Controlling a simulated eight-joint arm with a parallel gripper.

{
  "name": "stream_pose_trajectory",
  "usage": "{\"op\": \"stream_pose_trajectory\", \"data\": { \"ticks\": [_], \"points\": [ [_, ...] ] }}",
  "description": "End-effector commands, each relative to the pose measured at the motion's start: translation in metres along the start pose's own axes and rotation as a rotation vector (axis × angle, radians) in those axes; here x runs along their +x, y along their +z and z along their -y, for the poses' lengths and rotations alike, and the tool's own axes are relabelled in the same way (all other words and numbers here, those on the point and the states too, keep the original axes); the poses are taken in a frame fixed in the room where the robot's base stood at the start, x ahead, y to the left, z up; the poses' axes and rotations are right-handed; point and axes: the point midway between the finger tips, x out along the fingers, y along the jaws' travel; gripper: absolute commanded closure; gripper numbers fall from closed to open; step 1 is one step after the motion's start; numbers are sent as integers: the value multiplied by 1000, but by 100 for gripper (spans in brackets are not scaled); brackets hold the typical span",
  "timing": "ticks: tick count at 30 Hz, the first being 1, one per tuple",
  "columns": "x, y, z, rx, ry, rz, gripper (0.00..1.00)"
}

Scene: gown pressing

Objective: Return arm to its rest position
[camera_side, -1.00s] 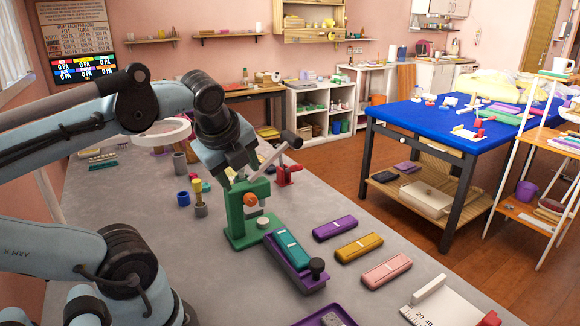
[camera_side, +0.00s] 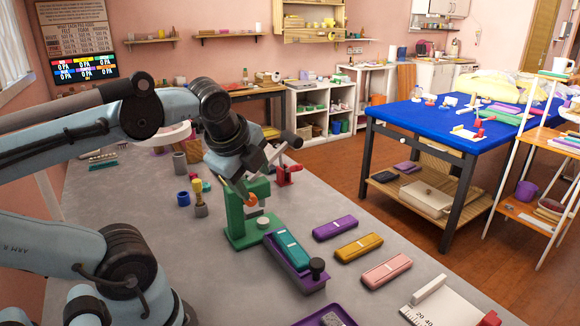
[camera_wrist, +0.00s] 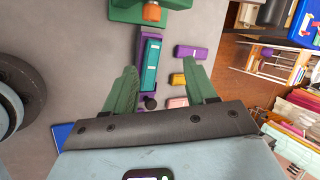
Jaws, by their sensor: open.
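My gripper (camera_wrist: 161,92) is open and empty in the wrist view, its two green fingers apart above the table. In the side view my gripper (camera_side: 250,200) hangs beside the top of the green press (camera_side: 236,222). I cannot tell there whether it touches the press. The press has an orange knob (camera_side: 251,198) on it and also shows at the top of the wrist view (camera_wrist: 125,12). A purple tray (camera_side: 305,281) in front of the press holds a teal block (camera_side: 291,249).
Purple (camera_side: 335,228), yellow (camera_side: 358,247) and pink (camera_side: 387,270) blocks lie right of the tray. A white scale board (camera_side: 447,305) is at the front right. Blue (camera_side: 183,199) and grey cups stand left of the press. The grey table (camera_side: 130,215) is clear at left.

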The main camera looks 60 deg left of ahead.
Motion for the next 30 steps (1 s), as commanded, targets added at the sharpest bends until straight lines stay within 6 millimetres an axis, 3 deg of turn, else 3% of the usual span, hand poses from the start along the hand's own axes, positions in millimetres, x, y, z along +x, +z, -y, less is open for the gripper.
{"op": "stream_pose_trajectory", "data": {
  "ticks": [9,15,21,30],
  "points": [
    [34,-65,-2,-706,24,-214,44],
    [45,-95,-9,-1077,102,-314,44],
    [49,-108,-13,-1252,155,-353,44],
    [49,-109,-14,-1271,160,-356,44]
  ]
}}
